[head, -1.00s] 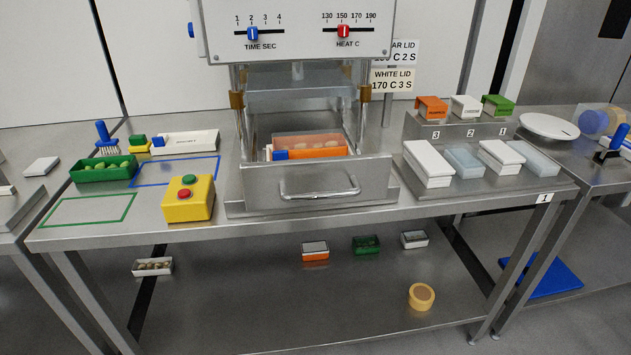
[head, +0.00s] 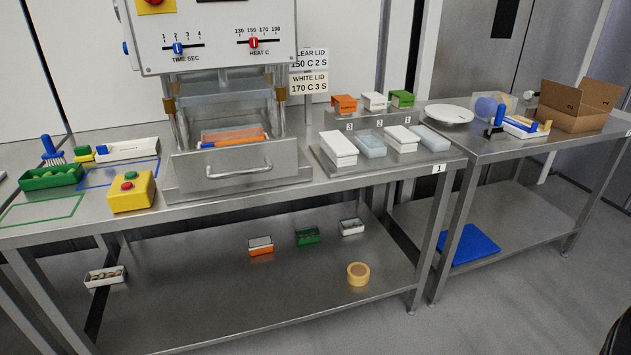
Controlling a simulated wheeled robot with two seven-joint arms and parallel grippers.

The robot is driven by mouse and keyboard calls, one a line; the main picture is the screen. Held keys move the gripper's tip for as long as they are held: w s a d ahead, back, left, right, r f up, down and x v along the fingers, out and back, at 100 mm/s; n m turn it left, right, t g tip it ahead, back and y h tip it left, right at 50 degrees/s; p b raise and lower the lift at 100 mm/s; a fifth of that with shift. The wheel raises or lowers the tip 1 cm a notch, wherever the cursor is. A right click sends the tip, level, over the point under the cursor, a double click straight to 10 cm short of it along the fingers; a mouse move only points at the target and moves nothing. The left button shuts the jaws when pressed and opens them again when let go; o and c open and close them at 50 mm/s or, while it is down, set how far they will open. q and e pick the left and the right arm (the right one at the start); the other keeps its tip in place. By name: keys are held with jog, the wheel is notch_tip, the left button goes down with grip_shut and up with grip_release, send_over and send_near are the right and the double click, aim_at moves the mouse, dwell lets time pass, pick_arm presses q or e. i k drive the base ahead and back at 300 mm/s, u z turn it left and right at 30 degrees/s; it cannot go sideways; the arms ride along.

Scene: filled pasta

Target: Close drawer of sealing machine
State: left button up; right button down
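The sealing machine (head: 215,42) stands on the steel table, with its TIME SEC and HEAT C sliders on its front panel. Its steel drawer (head: 270,178) juts out at the front, below the raised upper plate, and looks open. The drawer's handle (head: 239,172) is a metal bar on its front face. An orange tray (head: 233,134) with a clear top sits inside the drawer, with a small blue part at its left end. The drawer's front wall hides the tray's lower part. Neither of my grippers is in view.
A yellow button box (head: 132,192) stands left of the drawer, and a green tray of filled pasta (head: 51,177) further left. Right are stacks of white lids (head: 338,146) and clear lids. A cardboard box (head: 580,106) stands on the right table. Floor in front is clear.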

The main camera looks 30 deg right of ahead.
aim_at(196, 170)
jog(key=z, duration=0.5)
jog(key=i, duration=1)
